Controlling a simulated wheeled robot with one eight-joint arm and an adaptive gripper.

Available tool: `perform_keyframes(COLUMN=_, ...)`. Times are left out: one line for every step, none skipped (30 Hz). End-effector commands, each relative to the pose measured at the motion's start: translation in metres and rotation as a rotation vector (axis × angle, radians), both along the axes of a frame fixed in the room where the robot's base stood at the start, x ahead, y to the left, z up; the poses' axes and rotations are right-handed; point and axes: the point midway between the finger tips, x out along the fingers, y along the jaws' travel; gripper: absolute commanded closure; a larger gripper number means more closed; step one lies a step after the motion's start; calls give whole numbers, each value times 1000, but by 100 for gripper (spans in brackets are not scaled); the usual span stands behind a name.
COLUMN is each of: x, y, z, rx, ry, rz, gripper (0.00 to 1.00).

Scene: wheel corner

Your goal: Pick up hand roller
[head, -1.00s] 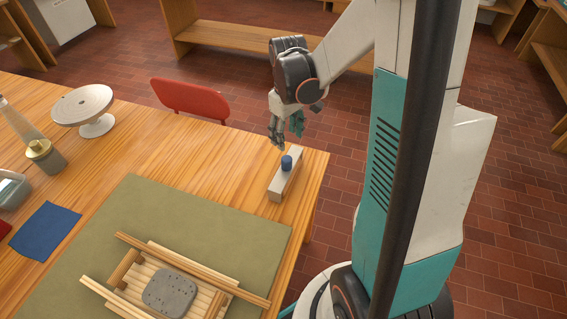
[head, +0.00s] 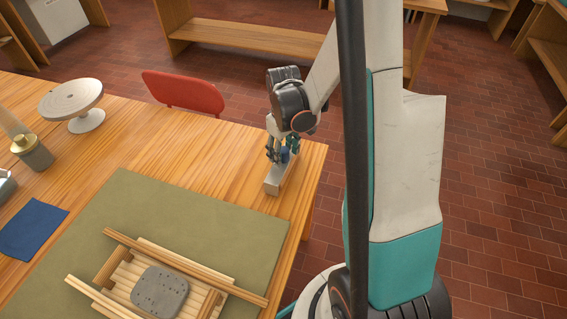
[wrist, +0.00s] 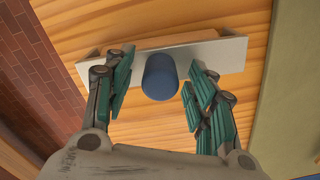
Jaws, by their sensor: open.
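The hand roller shows as an upright blue grip (wrist: 160,78) over a pale grey bar-like piece (wrist: 218,56), with a wooden part behind it in the wrist view. It stands near the table's right end in the head view, where its blue grip (head: 285,155) is partly hidden by my fingers. My gripper (head: 281,158) is open and lowered over it. In the wrist view, my gripper's teal-padded fingers (wrist: 160,72) stand on either side of the blue grip, with a gap visible on both sides.
The wooden table (head: 215,160) ends just right of the roller. A green mat (head: 150,205) with a wooden frame and grey slab (head: 160,290) lies to the left. A red chair back (head: 183,92) stands behind the table edge. A white turntable (head: 72,105) is farther left.

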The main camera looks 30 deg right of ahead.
Motion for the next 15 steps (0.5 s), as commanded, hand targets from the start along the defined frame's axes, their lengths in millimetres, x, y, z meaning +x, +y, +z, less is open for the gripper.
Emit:
perform_keyframes(x=0, y=0, z=-1, rx=0, ry=0, rz=0, gripper=49)
perform_keyframes(x=0, y=0, z=-1, rx=0, ry=0, rz=0, gripper=49)
perform_keyframes(x=0, y=0, z=0, rx=0, ry=0, rz=0, gripper=49)
perform_keyframes(x=0, y=0, z=0, rx=0, ry=0, rz=0, gripper=49)
perform_keyframes(x=0, y=0, z=0, rx=0, ry=0, rz=0, gripper=49)
perform_keyframes(x=0, y=0, z=0, rx=0, ry=0, rz=0, gripper=51)
perform_keyframes(x=0, y=0, z=0, rx=0, ry=0, rz=0, gripper=58)
perform_keyframes(x=0, y=0, z=0, rx=0, ry=0, rz=0, gripper=65)
perform_keyframes(x=0, y=0, z=0, rx=0, ry=0, rz=0, gripper=74)
perform_keyframes(x=0, y=0, z=0, rx=0, ry=0, rz=0, gripper=81)
perform_keyframes(x=0, y=0, z=0, rx=0, ry=0, rz=0, gripper=88)
perform_keyframes(x=0, y=0, z=0, rx=0, ry=0, rz=0, gripper=97)
perform_keyframes(x=0, y=0, z=0, rx=0, ry=0, rz=0, gripper=100)
perform_keyframes(x=0, y=0, z=0, rx=0, ry=0, rz=0, gripper=100)
perform_keyframes(x=0, y=0, z=0, rx=0, ry=0, rz=0, gripper=100)
